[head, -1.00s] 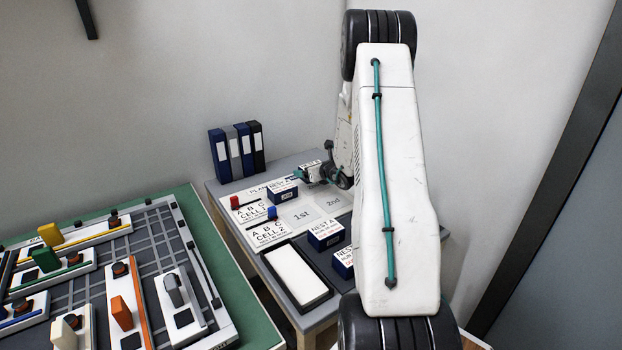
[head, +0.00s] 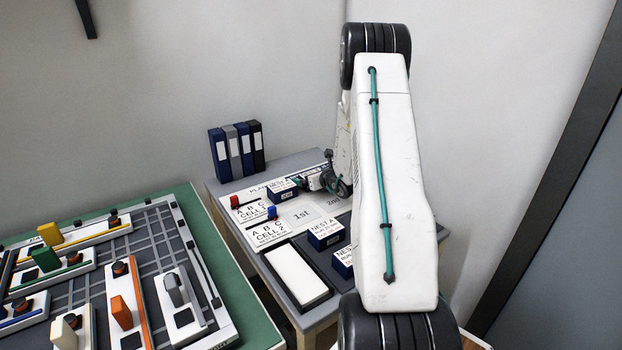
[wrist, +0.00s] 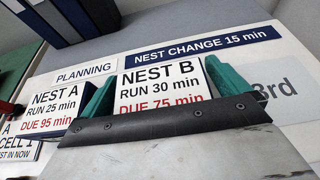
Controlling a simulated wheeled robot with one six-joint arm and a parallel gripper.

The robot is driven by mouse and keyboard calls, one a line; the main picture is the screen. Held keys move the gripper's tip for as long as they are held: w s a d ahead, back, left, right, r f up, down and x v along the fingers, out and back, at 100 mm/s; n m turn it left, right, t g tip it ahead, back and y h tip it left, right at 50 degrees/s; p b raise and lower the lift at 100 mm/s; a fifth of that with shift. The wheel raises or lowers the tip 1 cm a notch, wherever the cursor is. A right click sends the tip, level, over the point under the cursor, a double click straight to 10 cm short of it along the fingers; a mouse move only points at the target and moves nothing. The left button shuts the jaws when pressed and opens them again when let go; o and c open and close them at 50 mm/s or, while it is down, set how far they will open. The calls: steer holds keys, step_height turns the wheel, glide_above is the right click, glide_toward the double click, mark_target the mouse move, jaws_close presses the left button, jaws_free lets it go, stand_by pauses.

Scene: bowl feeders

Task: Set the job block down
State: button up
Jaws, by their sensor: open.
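The job block, marked NEST B (wrist: 158,84), stands between the teal fingers of my gripper (wrist: 166,92) in the wrist view. The fingers are open, one on each side of it. Its underside is hidden, so I cannot tell if it rests on the planning board (wrist: 92,73). A second block, marked NEST A (wrist: 55,103), is just left of it. In the head view my gripper (head: 312,182) is low over the back of the board, right of the NEST A block (head: 281,190); the held-side block is mostly hidden there.
The "1st" (head: 301,216) space on the board is bare, and a printed "3rd" space (wrist: 285,86) lies right of my gripper. More NEST blocks (head: 325,236) stand in front, near a white pad (head: 296,275). Binders (head: 236,150) stand behind. A green-edged table (head: 232,285) is at left.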

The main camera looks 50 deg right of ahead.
steer(key=v, duration=1.1)
steer(key=shift+s+a, duration=0.1)
steer(key=shift+s, duration=0.15)
steer(key=w+a+r+n+y, duration=0.25)
steer(key=a+r+n, duration=0.2)
steer(key=a, duration=0.35)
steer(key=w+a+r+n+y, duration=0.2)
steer(key=a+r+n+y, duration=0.2)
steer(key=a+r, duration=0.25)
steer(key=s+a+r+n+g+y, duration=0.2)
steer(key=a+r+n+y, duration=0.15)
steer(key=a+n, duration=0.45)
steer(key=s+a+r+n+g+y, duration=0.2)
steer(key=a+r+n+g, duration=0.15)
steer(key=a, duration=0.85)
steer(key=s+a+r+n+g+h, duration=0.25)
steer(key=s+a+n+g, duration=0.25)
steer(key=s+a+n, duration=0.6)
steer(key=s+d+n+h, duration=0.1)
steer(key=s+n+h, duration=0.2)
steer(key=s, duration=0.4)
steer(key=s+d+r+n+g+h, duration=0.1)
steer(key=s+d+n+h, duration=0.1)
steer(key=s, duration=0.5)
steer(key=n+h, duration=0.1)
steer(key=n, duration=0.1)
steer(key=shift+s+d+n, duration=0.3)
steer(key=shift+d, duration=0.05)
steer(key=shift+h, duration=0.25)
